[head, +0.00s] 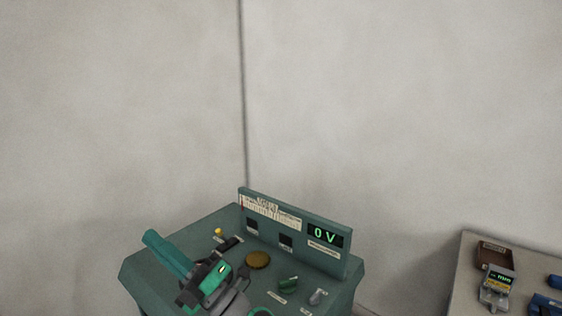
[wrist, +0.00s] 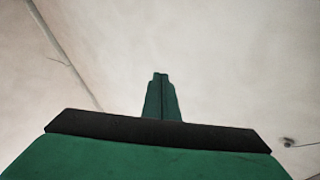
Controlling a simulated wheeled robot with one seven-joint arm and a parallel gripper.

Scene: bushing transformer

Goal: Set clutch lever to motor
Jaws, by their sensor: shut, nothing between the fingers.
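The green control console (head: 180,238) stands low in the head view. A small yellow-tipped lever (head: 218,231) stands at its back left, by a dark slot; it looks like the clutch lever, but its label is too small to read. My gripper (head: 151,237) reaches over the console's left part, its green fingers pointing up and left. In the wrist view the fingers (wrist: 160,78) are together and empty, with only bare wall beyond them. The lever does not show in the wrist view.
The console also carries a brass-coloured round knob (head: 258,260), a green knob (head: 289,284), a grey knob (head: 318,297) and a display (head: 325,236) reading 0 V. A side table (head: 462,275) at the right holds a meter (head: 497,284) and a brown box (head: 494,256). Walls stand behind.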

